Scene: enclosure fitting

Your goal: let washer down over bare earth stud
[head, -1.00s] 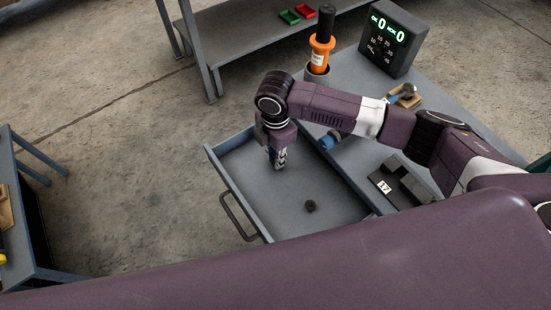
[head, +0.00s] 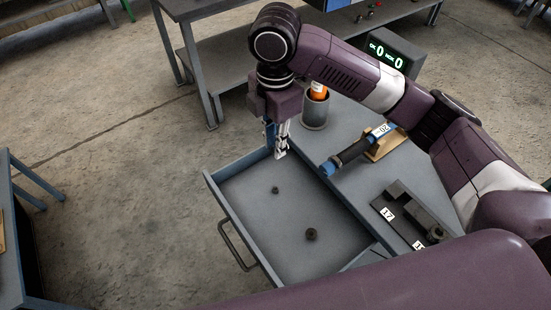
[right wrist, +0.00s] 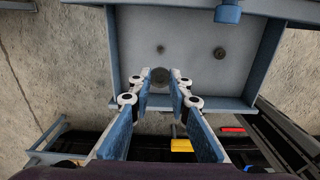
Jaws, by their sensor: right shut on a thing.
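My right gripper (head: 281,155) is raised above the open drawer (head: 235,225), its fingers pointing down. In the right wrist view its fingertips (right wrist: 160,82) close on a dark round disc, seemingly the washer (right wrist: 160,75); it is too small to make out in the head view. Two small dark round parts lie apart on the drawer floor, a smaller one (head: 275,190) and a larger one (head: 311,234). They also show in the right wrist view, the smaller (right wrist: 160,49) and the larger (right wrist: 219,53). I cannot make out the earth stud. My left gripper is not in view.
On the grey bench right of the drawer are a blue-ended tool (head: 350,154) on a wooden stand (head: 388,145), a grey cup (head: 315,113) with an orange tool, a counter display (head: 393,53) and a dark labelled block (head: 400,215). The floor left of the drawer is clear.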

